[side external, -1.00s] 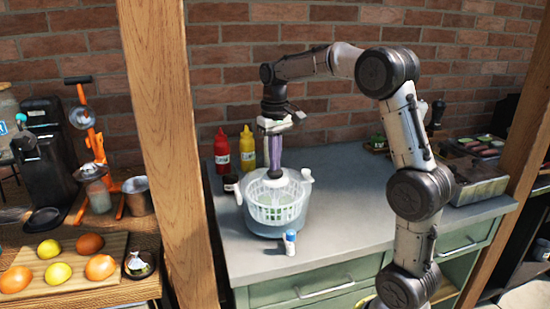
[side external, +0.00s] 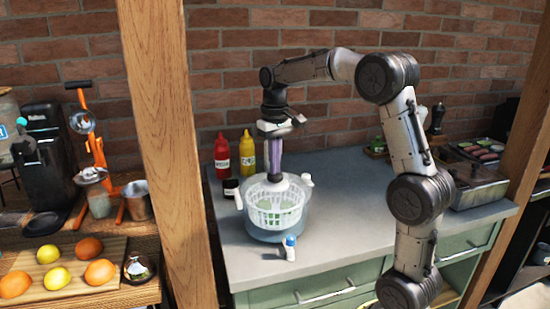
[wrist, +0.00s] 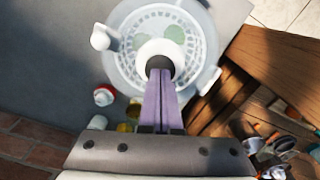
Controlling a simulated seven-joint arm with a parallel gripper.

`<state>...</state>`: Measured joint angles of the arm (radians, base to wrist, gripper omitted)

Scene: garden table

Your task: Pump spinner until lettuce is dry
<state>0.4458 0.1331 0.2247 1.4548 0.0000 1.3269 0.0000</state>
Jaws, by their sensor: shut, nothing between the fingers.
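The salad spinner (side external: 275,229) stands on the grey counter, a clear bowl with a white slotted basket (side external: 268,217) inside. Pale green lettuce (side external: 268,204) shows in the basket, also through the lid in the wrist view (wrist: 145,35). My gripper (side external: 276,174) points straight down over the middle of the spinner, its purple fingers shut and empty. In the wrist view the fingertips (wrist: 160,76) meet the dark top of the pump knob (wrist: 158,65), which sits in a white round collar. The fingers partly hide the knob. Whether the lettuce is wet cannot be seen.
A small white bottle with a blue cap (side external: 289,248) stands close in front of the spinner. Red (side external: 221,156) and yellow (side external: 247,153) bottles and a dark jar (side external: 231,189) stand behind it to the left. The counter (side external: 340,200) to its right is clear.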

